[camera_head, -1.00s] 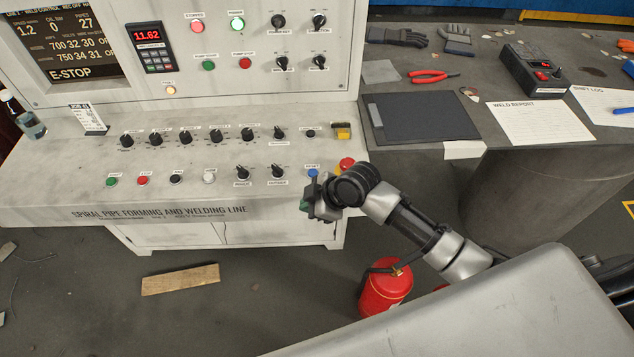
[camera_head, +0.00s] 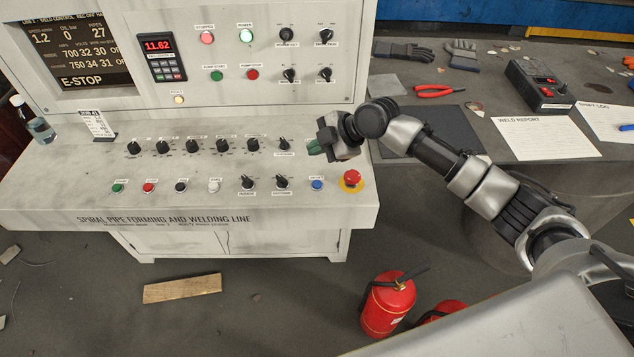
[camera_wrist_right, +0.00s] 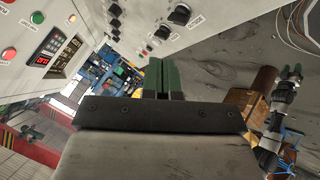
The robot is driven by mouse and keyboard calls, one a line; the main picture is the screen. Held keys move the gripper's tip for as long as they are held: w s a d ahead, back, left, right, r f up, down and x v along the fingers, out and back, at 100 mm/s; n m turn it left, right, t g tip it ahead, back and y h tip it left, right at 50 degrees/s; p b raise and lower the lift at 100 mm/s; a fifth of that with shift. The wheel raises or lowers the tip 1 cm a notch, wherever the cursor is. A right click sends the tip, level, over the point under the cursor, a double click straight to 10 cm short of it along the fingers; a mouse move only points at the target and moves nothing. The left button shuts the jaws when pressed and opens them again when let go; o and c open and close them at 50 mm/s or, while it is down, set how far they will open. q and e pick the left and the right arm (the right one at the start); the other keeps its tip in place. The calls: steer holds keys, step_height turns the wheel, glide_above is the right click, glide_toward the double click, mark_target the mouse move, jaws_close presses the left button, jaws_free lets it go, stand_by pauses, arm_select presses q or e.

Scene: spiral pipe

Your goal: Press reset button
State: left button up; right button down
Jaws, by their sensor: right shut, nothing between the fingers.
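The blue button (camera_head: 317,184) sits near the right end of the front button row on the sloped console (camera_head: 60,190). The label above it is too small to read surely. My right gripper (camera_head: 314,147) is shut and empty, its green fingertips above and behind the blue button in the head view, near the right end of the knob row. It looks apart from the button. In the right wrist view the shut green fingers (camera_wrist_right: 162,76) point toward the console; the blue button cannot be made out there. My left gripper does not show.
A red mushroom button (camera_head: 352,177) on a yellow base stands just right of the blue button. Several black knobs (camera_head: 222,145) line the console behind. The screen (camera_head: 85,50) reads E-STOP. A red extinguisher (camera_head: 388,305) stands on the floor at the right.

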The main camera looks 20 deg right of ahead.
mark_target(318, 185)
steer(key=shift+f+b, duration=3.15)
steer(key=shift+f, duration=1.25)
steer(key=shift+f+b, duration=0.4)
steer(key=shift+f, duration=0.05)
steer(key=shift+f+b, duration=0.35)
steer(key=shift+f, duration=0.05)
steer(key=shift+r, duration=0.1)
steer(key=shift+r+p, duration=0.55)
steer(key=shift+r, duration=0.2)
step_height(318, 185, up, 5)
steer(key=p, duration=0.3)
steer(key=shift+p, duration=0.3)
